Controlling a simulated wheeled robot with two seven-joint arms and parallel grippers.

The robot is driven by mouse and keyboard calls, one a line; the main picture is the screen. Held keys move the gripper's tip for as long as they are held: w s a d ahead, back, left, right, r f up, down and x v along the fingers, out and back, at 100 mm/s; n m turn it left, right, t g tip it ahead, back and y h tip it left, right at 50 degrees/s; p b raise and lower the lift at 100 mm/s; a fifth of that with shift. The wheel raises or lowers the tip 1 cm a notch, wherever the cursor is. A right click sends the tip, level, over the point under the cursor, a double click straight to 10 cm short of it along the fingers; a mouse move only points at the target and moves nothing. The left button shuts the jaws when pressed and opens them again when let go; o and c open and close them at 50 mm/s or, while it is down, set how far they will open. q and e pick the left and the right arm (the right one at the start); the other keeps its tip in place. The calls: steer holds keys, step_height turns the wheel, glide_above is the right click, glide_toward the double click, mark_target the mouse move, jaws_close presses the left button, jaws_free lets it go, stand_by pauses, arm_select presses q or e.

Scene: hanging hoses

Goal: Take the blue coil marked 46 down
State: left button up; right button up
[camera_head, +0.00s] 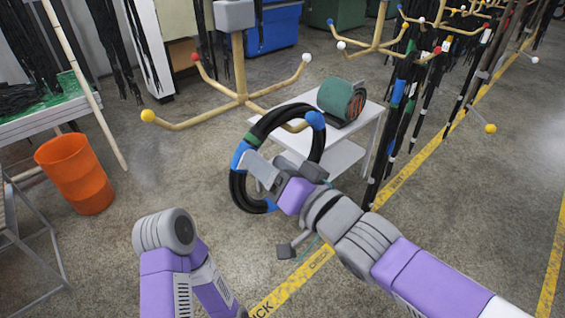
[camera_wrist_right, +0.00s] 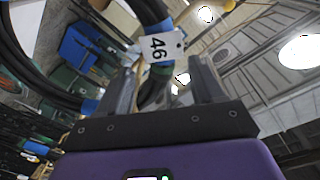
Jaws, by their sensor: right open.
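The blue coil marked 46 (camera_head: 238,190) is a black hose loop with blue bands and a green band. It hangs by its top on a lower right arm of the wooden rack (camera_head: 241,82). Its white tag reading 46 (camera_wrist_right: 162,47) shows beside a blue band in the right wrist view. My right gripper (camera_head: 257,170) is at the coil's left-lower side. In the wrist view its open fingers (camera_wrist_right: 164,88) stand either side of a stretch of hose beyond the tag; I cannot tell if they touch it. My left arm shows at the bottom, but its gripper is out of view.
A white table (camera_head: 345,155) with a green reel (camera_head: 341,100) stands behind the coil. An orange bin (camera_head: 75,172) is at left. More racks with hanging hoses line the right, by a yellow floor line (camera_head: 408,169). Open floor lies between bin and coil.

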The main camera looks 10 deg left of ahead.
mark_target(255, 149)
steer(key=shift+b+x, duration=0.35)
steer(key=shift+x, duration=2.05)
steer(key=shift+s+r, duration=0.1)
steer(key=shift+r, duration=0.05)
jaws_close()
steer(key=shift+r, duration=0.1)
steer(key=shift+r, duration=0.15)
